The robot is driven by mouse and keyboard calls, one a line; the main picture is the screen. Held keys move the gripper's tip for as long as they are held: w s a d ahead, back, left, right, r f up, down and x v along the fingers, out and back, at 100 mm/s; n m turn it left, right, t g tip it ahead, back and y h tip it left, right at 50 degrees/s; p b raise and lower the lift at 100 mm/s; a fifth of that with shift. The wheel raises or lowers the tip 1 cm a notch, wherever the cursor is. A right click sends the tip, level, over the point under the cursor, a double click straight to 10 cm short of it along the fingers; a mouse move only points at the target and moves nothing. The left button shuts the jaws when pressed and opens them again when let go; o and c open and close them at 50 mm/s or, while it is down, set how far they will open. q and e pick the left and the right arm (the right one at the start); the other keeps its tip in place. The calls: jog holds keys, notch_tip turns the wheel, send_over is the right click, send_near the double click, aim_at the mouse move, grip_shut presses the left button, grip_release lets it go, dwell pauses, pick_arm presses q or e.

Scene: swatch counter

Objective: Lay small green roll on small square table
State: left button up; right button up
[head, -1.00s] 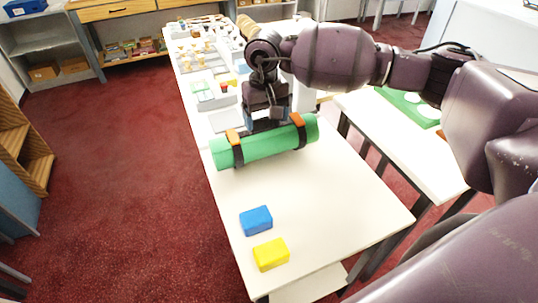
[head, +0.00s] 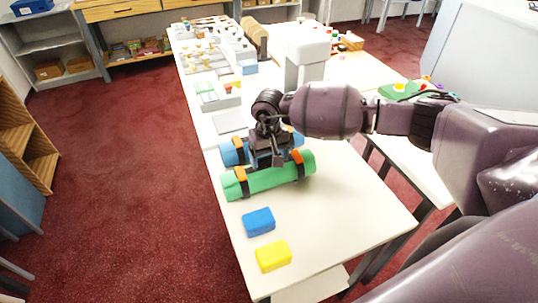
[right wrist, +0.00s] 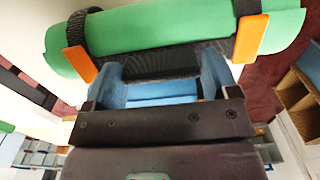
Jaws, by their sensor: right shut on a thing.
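The green roll (head: 270,181) has two black straps with orange tabs. It lies across the white table (head: 345,215), at or just above its top; contact is not clear. My right gripper (head: 268,164) is shut on it at the middle, from the far side. In the right wrist view the green roll (right wrist: 165,32) spans the top, in front of the blue-grey fingers (right wrist: 162,78). I cannot tell for sure whether this table is the small square one. My left gripper is not in view.
A blue roll (head: 229,153) lies just behind the green roll, partly hidden by my gripper. A blue block (head: 258,222) and a yellow block (head: 273,256) sit on the table's near part. A grey sheet (head: 229,123) lies farther back. The table's right near part is clear.

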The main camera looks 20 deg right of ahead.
jog(key=o, duration=1.2)
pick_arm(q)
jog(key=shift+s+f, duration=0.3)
pick_arm(e)
jog(key=shift+r, duration=0.4)
pick_arm(q)
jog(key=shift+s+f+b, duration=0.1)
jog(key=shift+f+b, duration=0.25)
jog(key=shift+b, duration=0.05)
pick_arm(e)
notch_tip(320, 180, up, 11)
jog(key=shift+r, duration=0.2)
